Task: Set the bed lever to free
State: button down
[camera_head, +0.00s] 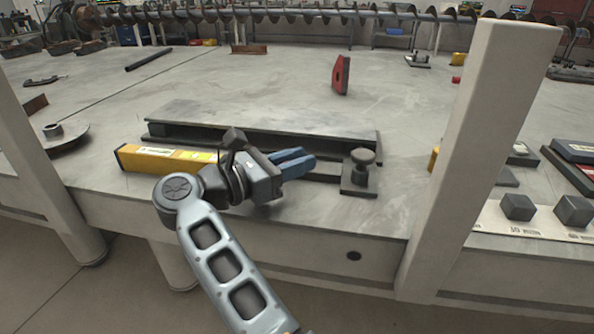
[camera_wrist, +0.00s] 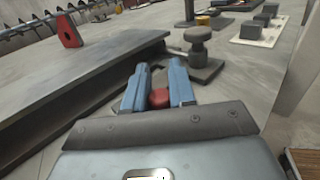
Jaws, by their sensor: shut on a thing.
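My gripper (camera_head: 300,161) has blue fingers and is low over the front of the table, beside a dark steel rail. In the wrist view, my gripper (camera_wrist: 160,80) is closed around a red knob (camera_wrist: 159,97), which sits between the two fingers. I take this knob as the bed lever's handle; its arm is hidden by the fingers, so its setting cannot be read. Just beyond the fingertips stands a dark post with a round cap (camera_head: 362,162) on a flat base. The post also shows in the wrist view (camera_wrist: 198,42). No free mark is legible.
The dark steel rail (camera_head: 260,118) lies behind my gripper. A yellow bar (camera_head: 150,158) is left of it. A pale upright (camera_head: 485,150) stands right of the post. A red block (camera_head: 341,75) stands farther back. The table's middle is largely clear.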

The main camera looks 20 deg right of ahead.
dwell(0.4)
jog(key=c, duration=1)
grip_release()
jog(key=shift+v, duration=3.95)
